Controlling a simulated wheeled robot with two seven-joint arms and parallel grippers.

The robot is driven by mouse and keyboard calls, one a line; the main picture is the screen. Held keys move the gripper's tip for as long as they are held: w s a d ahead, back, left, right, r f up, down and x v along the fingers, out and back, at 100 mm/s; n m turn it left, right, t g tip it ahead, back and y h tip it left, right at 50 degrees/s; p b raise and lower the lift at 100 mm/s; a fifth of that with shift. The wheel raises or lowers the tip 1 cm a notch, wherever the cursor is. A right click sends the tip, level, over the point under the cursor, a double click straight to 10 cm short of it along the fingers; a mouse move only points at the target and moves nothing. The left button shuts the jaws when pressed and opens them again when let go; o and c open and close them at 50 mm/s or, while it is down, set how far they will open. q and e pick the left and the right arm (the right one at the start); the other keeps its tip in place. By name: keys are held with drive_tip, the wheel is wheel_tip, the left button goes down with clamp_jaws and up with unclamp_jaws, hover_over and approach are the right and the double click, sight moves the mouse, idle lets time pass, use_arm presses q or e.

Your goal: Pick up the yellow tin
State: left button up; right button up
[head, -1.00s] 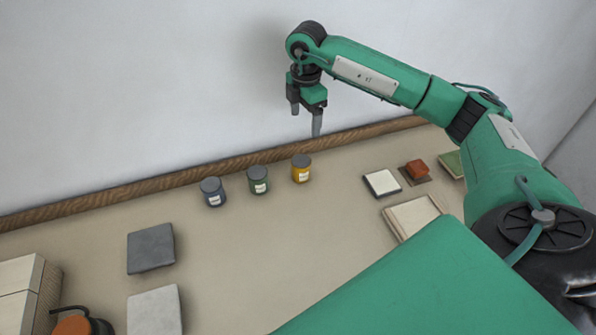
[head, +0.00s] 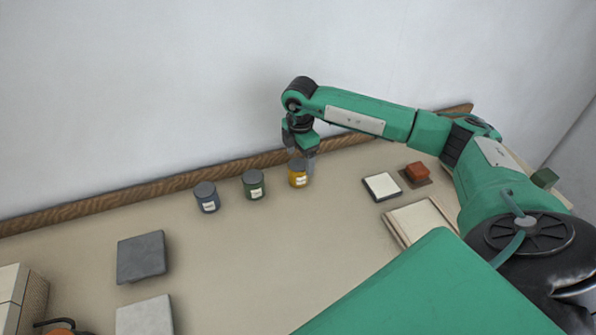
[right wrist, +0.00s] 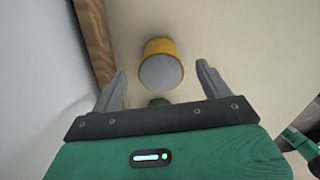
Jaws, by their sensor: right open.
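The yellow tin (head: 298,176), with a grey lid and white label, stands upright on the table near the back edge strip, at the right end of a row of three tins. My right gripper (head: 300,164) is open right at it, its fingers down by the lid. In the right wrist view, the yellow tin (right wrist: 160,64) shows between and just beyond the fingertips of the right gripper (right wrist: 160,80), with a gap on each side. It is not held. I cannot tell whether a finger touches it. My left gripper is not in view.
A green tin (head: 253,185) stands close to the left, and a blue tin (head: 207,197) beyond it. The wooden edge strip (head: 130,202) and wall run behind. The table's middle is clear.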

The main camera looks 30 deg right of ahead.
sight(297, 164)
drive_tip(key=shift+a+f+p, duration=0.15)
drive_tip(key=shift+f+p, duration=0.25)
drive_tip(key=shift+f, duration=0.15)
drive_tip(key=f, duration=0.1)
drive_tip(key=f+p, duration=0.1)
drive_tip(key=f, duration=0.1)
drive_tip(key=shift+a+f, duration=0.25)
drive_tip(key=shift+f, duration=0.5)
drive_tip(key=shift+c, duration=0.5)
drive_tip(key=c, duration=1.1)
